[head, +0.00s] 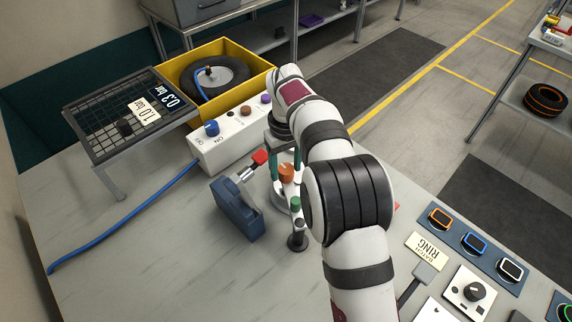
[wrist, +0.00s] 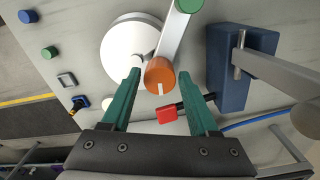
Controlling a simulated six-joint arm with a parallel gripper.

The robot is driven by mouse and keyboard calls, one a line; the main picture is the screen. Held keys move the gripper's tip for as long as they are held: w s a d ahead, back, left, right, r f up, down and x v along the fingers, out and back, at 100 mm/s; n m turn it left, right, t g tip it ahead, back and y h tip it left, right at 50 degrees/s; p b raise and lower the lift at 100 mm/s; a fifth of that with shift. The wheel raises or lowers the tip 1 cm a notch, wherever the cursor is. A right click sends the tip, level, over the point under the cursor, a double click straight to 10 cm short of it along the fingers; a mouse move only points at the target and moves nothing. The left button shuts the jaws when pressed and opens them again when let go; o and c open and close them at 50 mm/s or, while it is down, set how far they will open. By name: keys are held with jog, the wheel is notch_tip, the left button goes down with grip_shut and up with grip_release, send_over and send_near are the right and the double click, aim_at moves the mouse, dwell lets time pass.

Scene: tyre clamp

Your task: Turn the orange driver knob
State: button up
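The orange driver knob (head: 286,172) stands on a pale arm by a round white base, with a green knob (head: 295,203) at the arm's other end. In the wrist view the orange knob (wrist: 160,77) shows a white mark on its face. My gripper (wrist: 171,86) is open, its two green fingers on either side of the orange knob with visible gaps. In the head view the gripper (head: 284,164) is right at the knob, partly hidden by my wrist. I cannot tell the exact height of the fingertips relative to the knob.
A blue block (head: 238,210) with a red-tipped lever (head: 260,157) stands close left of the knob; the red tip (wrist: 168,114) lies near the fingers. Behind are a white control box (head: 231,142) and a yellow crate (head: 248,94) holding a tyre. The table's front left is mostly clear.

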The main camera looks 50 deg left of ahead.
grip_shut()
jog(key=shift+m, duration=3.1)
jog(key=shift+o, duration=1.7)
grip_release()
